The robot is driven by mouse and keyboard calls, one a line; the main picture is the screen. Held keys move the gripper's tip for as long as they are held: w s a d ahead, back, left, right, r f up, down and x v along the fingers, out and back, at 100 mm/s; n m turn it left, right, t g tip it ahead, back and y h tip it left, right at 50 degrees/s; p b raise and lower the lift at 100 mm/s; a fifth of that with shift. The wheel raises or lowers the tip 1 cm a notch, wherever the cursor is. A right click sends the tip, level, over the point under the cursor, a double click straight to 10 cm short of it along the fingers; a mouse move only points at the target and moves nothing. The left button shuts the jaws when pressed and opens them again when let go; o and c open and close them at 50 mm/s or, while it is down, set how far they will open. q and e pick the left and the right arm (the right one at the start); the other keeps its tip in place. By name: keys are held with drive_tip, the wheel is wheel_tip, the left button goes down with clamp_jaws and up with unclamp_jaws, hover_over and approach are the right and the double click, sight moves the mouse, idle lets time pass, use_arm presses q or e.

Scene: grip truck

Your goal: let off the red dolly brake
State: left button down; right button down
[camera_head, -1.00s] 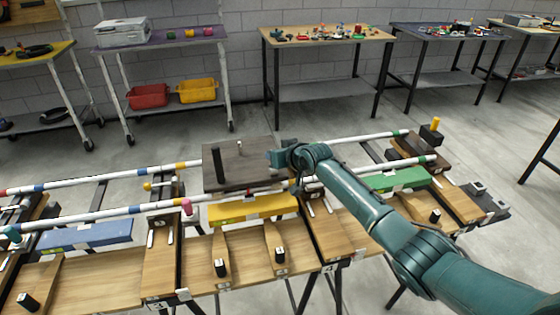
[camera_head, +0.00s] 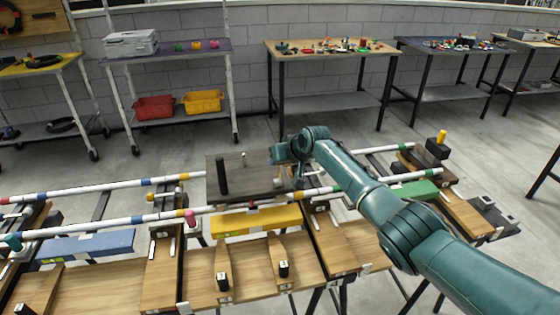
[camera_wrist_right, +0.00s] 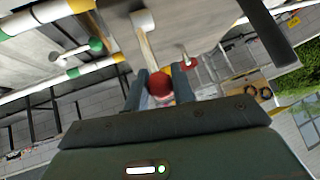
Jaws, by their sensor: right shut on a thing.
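The dolly (camera_head: 250,168) is a dark grey-brown platform on the white rails, with a black upright handle (camera_head: 222,176) near its left side. In the wrist view its brake lever (camera_wrist_right: 148,45) is a pale bar running from a white pivot to a red knob (camera_wrist_right: 159,84). My right gripper (camera_head: 280,160) is over the right part of the platform. In the wrist view its two fingers (camera_wrist_right: 159,92) are closed on either side of the red knob. In the head view the gripper and arm hide the knob. My left gripper is not in view.
White rails (camera_head: 90,186) with coloured bands run across the wooden benches. A yellow block (camera_head: 256,220), a blue block (camera_head: 88,245) and a green block (camera_head: 415,191) lie along the near rail. A small post with a red base (camera_wrist_right: 188,62) stands close to the knob.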

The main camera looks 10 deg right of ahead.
drive_tip(key=c, duration=1.2)
unclamp_jaws()
drive_tip(key=shift+f, duration=0.1)
drive_tip(key=shift+c, duration=0.2)
drive_tip(key=shift+s+d+r, duration=0.15)
drive_tip(key=shift+s+r, duration=0.15)
drive_tip(key=shift+r, duration=0.2)
drive_tip(key=p+v, duration=0.1)
drive_tip(key=v, duration=1.1)
